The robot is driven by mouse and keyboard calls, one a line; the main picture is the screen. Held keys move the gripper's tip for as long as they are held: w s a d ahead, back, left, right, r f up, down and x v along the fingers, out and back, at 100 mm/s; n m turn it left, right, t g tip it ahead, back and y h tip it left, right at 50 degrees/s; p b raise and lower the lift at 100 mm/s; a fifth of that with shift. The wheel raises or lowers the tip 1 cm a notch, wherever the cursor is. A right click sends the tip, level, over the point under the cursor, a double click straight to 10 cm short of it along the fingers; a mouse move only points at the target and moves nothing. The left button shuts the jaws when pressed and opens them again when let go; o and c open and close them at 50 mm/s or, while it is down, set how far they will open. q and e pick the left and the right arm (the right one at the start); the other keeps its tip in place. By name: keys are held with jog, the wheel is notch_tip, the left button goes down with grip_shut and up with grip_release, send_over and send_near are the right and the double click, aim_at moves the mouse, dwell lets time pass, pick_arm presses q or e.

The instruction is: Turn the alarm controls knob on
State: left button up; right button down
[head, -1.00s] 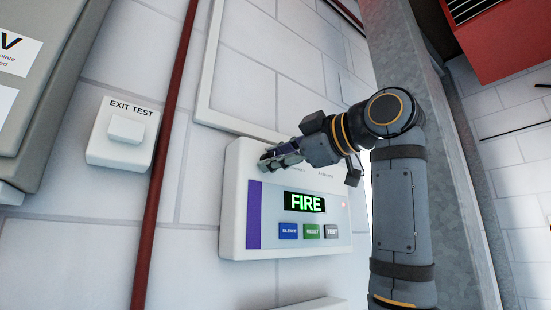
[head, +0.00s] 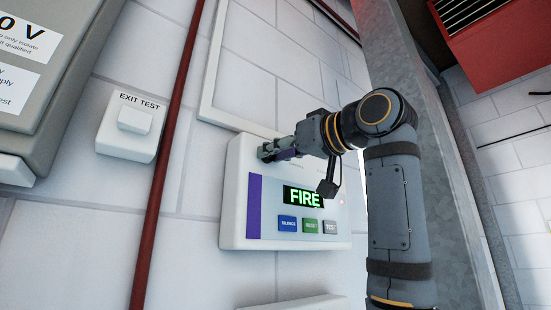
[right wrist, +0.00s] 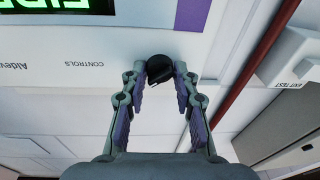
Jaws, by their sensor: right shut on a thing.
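The alarm panel (head: 235,225) is a white box on the wall with a purple stripe, a green FIRE display (head: 304,197) and a row of blue, green and grey buttons. The controls knob (right wrist: 159,69) is small, round and black, beside the printed word CONTROLS in the right wrist view. My right gripper (head: 266,152) is at the panel's upper left part, hiding the knob in the head view. In the right wrist view its two fingertips (right wrist: 162,72) sit on either side of the knob, shut on it. My left gripper is not in view.
A white EXIT TEST box (head: 128,128) is on the wall to the left. A dark red vertical pipe (head: 160,190) runs between it and the panel. A grey cabinet (head: 75,70) is at the far left, and a white frame (head: 208,75) is above the panel.

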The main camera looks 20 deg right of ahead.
jog(key=shift+a+f+m+t+h+b, duration=0.15)
jog(key=shift+m+h+b, duration=0.15)
jog(key=shift+m, duration=1.05)
jog(key=shift+d+m+t+h+b, duration=0.1)
jog(key=shift+m+h+b, duration=0.25)
jog(key=shift+m, duration=1.05)
jog(key=shift+a+f+m+t+h+b, duration=0.15)
jog(key=shift+m+b, duration=0.25)
jog(key=shift+m, duration=0.95)
jog(key=shift+d+r, duration=0.1)
jog(key=shift+r, duration=0.05)
jog(key=c, duration=1)
grip_release()
jog(key=shift+c, duration=0.2)
jog(key=shift+s+d+r, duration=0.1)
jog(key=shift+s+d, duration=0.05)
jog(key=v, duration=1.2)
